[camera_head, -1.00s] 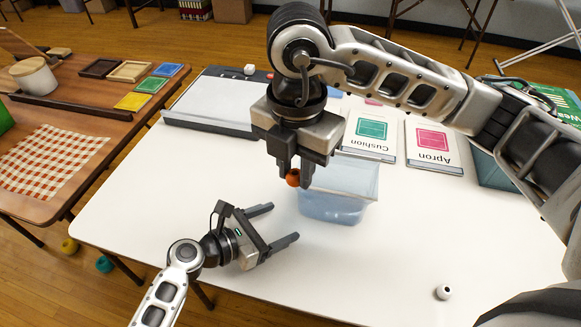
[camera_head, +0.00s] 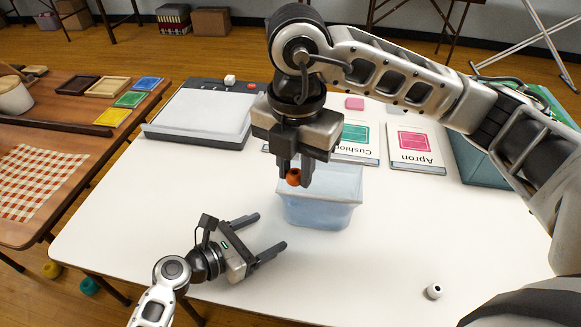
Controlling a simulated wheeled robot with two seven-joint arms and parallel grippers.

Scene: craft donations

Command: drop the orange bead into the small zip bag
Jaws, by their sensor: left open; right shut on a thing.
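The orange bead (camera_head: 293,177) is between the fingers of my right gripper (camera_head: 295,172), which is shut on it. My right gripper points down and holds the bead at the upper left of the small zip bag (camera_head: 322,211) as seen here. The bag is a translucent, pale blue pouch standing on the white table. The gripper hides part of its upper left edge, so I cannot tell whether the bead is over its mouth. My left gripper (camera_head: 265,235) is open and empty, left of the bag and apart from it, its fingers pointing right.
A white bead (camera_head: 433,291) lies on the white table (camera_head: 360,275) at the lower right. Cards marked Cushion (camera_head: 356,140) and Apron (camera_head: 414,145) lie behind the bag. A flat grey-edged board (camera_head: 203,115) lies at the back left. The table front is mostly clear.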

